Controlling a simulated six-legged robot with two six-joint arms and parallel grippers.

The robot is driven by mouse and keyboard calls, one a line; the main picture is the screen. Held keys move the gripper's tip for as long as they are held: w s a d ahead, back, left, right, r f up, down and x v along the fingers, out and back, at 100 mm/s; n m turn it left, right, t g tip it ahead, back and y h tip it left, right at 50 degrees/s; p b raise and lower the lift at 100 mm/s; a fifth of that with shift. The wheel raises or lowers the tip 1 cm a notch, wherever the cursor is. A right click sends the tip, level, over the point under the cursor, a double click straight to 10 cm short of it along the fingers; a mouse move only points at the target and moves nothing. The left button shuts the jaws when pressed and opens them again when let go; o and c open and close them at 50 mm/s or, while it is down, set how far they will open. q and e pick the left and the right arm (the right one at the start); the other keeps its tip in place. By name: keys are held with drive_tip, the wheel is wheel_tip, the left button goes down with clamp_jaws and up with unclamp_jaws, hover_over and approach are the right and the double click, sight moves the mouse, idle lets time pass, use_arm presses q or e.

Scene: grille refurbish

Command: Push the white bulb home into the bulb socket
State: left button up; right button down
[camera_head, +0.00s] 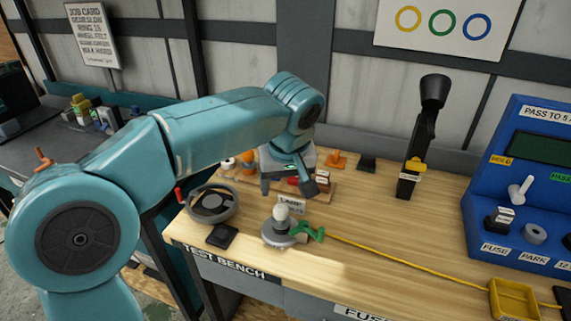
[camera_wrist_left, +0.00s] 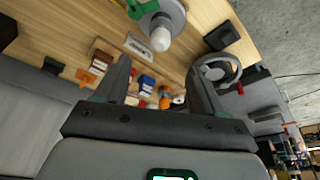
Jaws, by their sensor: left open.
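The white bulb (camera_head: 282,212) stands upright at the round grey bulb socket (camera_head: 277,234) near the front edge of the bench. I cannot tell how deep it sits. My left gripper (camera_head: 288,187) is open and empty, behind and above the bulb, not touching it. In the left wrist view, the bulb (camera_wrist_left: 160,39) and socket (camera_wrist_left: 174,8) show just beyond the open fingers (camera_wrist_left: 162,68). A green clip (camera_head: 310,232) is at the socket's right side with a yellow cable. My right gripper is not in view.
A grey ring-shaped wheel (camera_head: 229,211) and a black pad (camera_head: 222,236) lie left of the socket. A wooden rack (camera_head: 322,190) of small parts is behind. A black-handled lever (camera_head: 420,140), yellow tray (camera_head: 510,300) and blue tester (camera_head: 525,180) stand right. The bench middle is mostly clear.

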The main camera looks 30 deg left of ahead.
use_arm(q)
drive_tip(key=v, duration=0.5)
drive_tip(key=shift+r+p, duration=0.2)
drive_tip(key=shift+p, duration=0.1)
drive_tip(key=shift+s+f, duration=0.1)
drive_tip(key=shift+s, duration=0.05)
idle(0.5)
